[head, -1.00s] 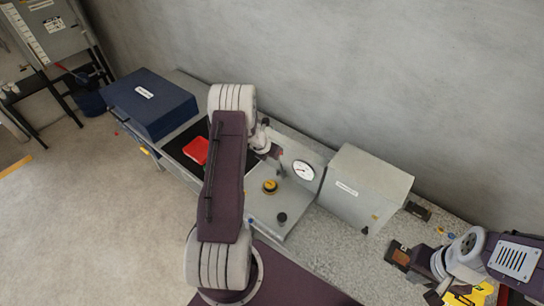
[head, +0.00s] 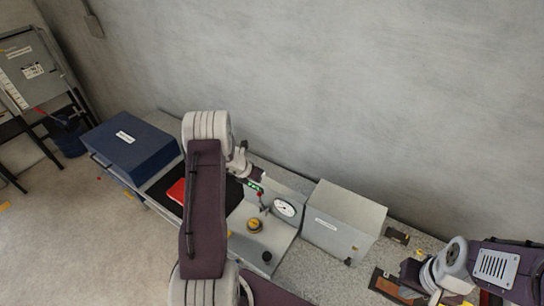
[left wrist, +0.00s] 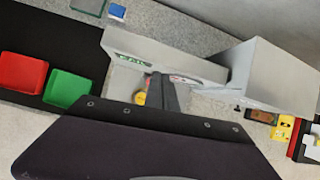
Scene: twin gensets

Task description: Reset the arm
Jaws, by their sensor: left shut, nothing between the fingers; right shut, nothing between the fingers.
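My left arm rises across the middle of the head view and bends over the bench. My left gripper (head: 250,176) is small there, near the back of the grey gauge panel (head: 283,208); it is shut and empty. In the left wrist view its dark fingers (left wrist: 165,94) are together in front of the panel (left wrist: 180,68), with clear space around them. My right gripper (head: 412,288) is low at the right of the head view, beside a dark tray (head: 385,284). It is shut and holds nothing; its fingertips are hard to make out.
A yellow knob (head: 254,226) and a grey box (head: 342,220) stand on the bench before the wall.

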